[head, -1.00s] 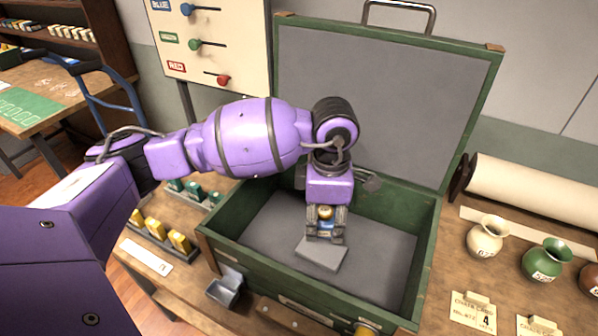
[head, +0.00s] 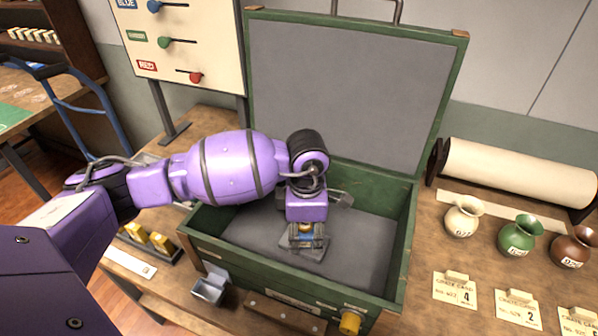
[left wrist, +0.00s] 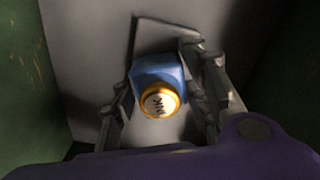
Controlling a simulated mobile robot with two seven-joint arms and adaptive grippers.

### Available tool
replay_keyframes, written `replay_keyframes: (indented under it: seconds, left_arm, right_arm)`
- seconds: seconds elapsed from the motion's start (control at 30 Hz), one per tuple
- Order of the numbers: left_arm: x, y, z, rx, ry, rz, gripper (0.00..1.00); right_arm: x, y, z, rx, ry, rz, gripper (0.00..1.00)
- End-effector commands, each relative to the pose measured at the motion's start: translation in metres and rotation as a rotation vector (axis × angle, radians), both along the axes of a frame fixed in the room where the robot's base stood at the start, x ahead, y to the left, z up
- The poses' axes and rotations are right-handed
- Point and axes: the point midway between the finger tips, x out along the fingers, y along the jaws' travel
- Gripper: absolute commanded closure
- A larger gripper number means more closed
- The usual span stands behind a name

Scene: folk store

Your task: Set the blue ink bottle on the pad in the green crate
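The green crate (head: 205,255) stands open on the table, its grey-lined lid raised at the back. A small grey pad (head: 290,244) lies on its grey floor, partly covered by my left gripper (head: 307,241). The gripper points down into the crate over the pad. The blue ink bottle (left wrist: 150,70), with a gold-rimmed cap marked INK, is upright between its fingers, which appear to touch both sides. The bottle looks to be at or just above the pad; contact is unclear. The pad's edge also shows behind the bottle in the left wrist view (left wrist: 165,32). My right gripper is not in view.
Cream (head: 462,216), green (head: 518,236) and brown (head: 574,247) jars and crate cards stand right of the crate, before a paper roll (head: 515,175). A lever board (head: 185,45) stands behind left. Yellow blocks (head: 160,241) sit in a rack at left. The crate walls surround my gripper.

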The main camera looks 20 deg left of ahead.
Motion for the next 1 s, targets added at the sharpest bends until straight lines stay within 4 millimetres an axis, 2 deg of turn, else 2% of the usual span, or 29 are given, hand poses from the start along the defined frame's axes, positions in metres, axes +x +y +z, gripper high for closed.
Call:
replay_keyframes:
  seconds: [0.03, 0.1, 0.37, 0.53, 1.0]
  left_arm:
    - [0.001, 0.000, 0.001, 0.000, -0.002, 0.000, 0.48]
    - [0.001, 0.000, 0.002, 0.000, -0.002, 0.000, 0.41]
    - [0.001, 0.000, 0.002, 0.000, -0.002, 0.000, 0.41]
    - [0.002, 0.000, 0.013, 0.000, -0.005, 0.000, 0.41]
    - [0.002, 0.000, 0.105, 0.000, -0.006, 0.000, 0.41]
  right_arm:
    - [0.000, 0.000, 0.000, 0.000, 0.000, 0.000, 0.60]
    - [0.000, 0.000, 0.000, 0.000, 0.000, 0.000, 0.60]
    - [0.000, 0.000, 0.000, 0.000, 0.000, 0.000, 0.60]
    - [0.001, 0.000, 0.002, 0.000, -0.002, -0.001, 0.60]
    - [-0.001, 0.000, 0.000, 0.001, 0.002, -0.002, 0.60]
